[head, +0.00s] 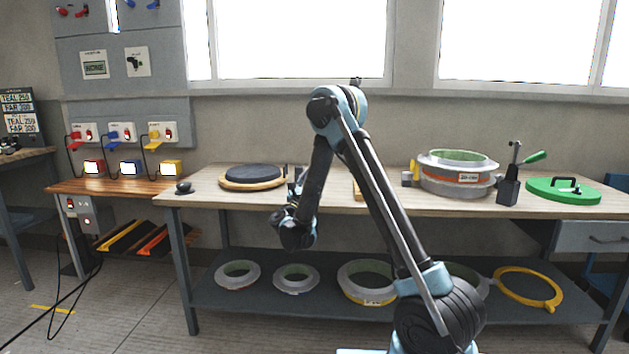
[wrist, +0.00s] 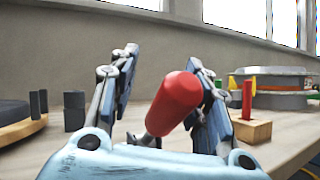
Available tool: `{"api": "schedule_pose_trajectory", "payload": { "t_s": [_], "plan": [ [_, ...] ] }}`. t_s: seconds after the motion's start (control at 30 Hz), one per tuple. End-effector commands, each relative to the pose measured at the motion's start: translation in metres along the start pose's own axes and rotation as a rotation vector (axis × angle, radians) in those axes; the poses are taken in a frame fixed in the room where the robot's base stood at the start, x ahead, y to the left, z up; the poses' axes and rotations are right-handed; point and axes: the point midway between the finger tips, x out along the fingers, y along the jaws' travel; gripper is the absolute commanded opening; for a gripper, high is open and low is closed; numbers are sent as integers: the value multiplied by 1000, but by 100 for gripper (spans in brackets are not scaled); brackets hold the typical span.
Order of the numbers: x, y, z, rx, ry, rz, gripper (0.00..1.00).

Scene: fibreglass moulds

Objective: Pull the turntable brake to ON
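A red handle grip (wrist: 175,103) on a short metal rod stands close up in the wrist view, tilted with its top to the right. It appears to be the brake lever; ON and OFF marks cannot be read. My gripper (wrist: 160,65) is open, with a finger on each side of the red grip. A gap shows at the left finger; the grip overlaps the right finger, and contact cannot be told. The turntable (head: 252,174), a dark disc on a wooden base, sits on the bench's left part. In the head view my arm and gripper (head: 293,215) hide the red grip.
Dark upright blocks (wrist: 74,110) stand beside the turntable. A wooden block (wrist: 247,130) with a red stick is on the right. Farther right are a round mould (head: 455,178), a green-handled clamp (head: 508,186) and a green disc (head: 563,191). Ring moulds lie on the shelf below.

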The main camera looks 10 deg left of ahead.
Motion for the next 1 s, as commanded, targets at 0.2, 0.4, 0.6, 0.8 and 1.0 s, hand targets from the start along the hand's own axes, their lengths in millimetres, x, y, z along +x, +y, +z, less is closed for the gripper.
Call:
{"api": "schedule_pose_trajectory", "payload": {
  "t_s": [0.2, 0.4, 0.6, 0.8, 1.0],
  "plan": [
    [0, 0, 0, 0, 0, 0, 44],
    [-8, 1, 0, 0, 0, 1, 44],
    [-39, 2, 0, 2, 0, 4, 44],
    [-79, 3, 0, 2, 1, 6, 44],
    [-107, 2, -1, 0, 0, 3, 44]
  ]
}}
